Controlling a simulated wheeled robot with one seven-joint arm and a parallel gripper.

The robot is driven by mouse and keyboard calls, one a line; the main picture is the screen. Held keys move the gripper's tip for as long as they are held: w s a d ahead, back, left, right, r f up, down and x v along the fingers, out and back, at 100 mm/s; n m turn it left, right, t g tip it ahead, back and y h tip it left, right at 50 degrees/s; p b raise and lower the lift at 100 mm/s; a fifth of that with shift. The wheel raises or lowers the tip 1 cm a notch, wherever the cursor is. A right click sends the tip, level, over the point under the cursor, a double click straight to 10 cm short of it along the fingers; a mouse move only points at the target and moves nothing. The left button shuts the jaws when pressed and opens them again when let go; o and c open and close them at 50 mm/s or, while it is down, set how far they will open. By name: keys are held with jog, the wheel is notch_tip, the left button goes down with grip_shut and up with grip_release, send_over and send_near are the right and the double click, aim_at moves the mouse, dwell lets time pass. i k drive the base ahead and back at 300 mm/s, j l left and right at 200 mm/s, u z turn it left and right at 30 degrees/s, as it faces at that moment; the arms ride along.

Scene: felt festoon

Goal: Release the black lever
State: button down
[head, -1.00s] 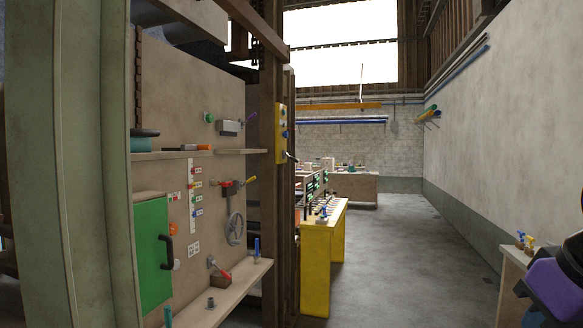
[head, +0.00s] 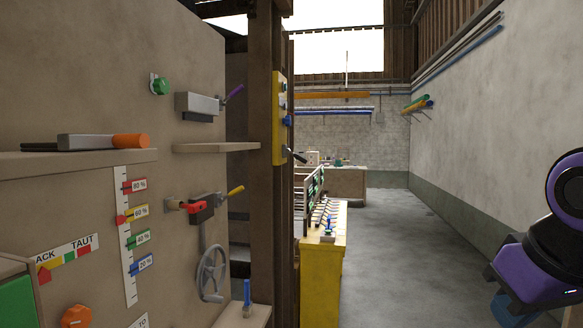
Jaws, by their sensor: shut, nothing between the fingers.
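A lever with a black handle (head: 295,156) sticks out from the lower part of a narrow yellow control panel (head: 279,138), pointing down to the right. The panel is fixed to a brown upright post and is seen nearly edge-on, with blue and green buttons above the lever. Part of my purple and black arm (head: 530,262) shows at the right edge, well apart from the lever. My gripper is out of the picture.
On the left, a tan board carries a red-handled clamp (head: 187,206), a grey handwheel (head: 212,274) and shelves. A yellow bench (head: 321,270) stands beyond the post. The grey floor (head: 390,250) is clear toward the back.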

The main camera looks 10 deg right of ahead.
aim_at(301, 159)
jog(key=i+j, duration=0.15)
jog(key=i, duration=0.35)
jog(key=i+j, duration=0.2)
jog(key=i, duration=0.35)
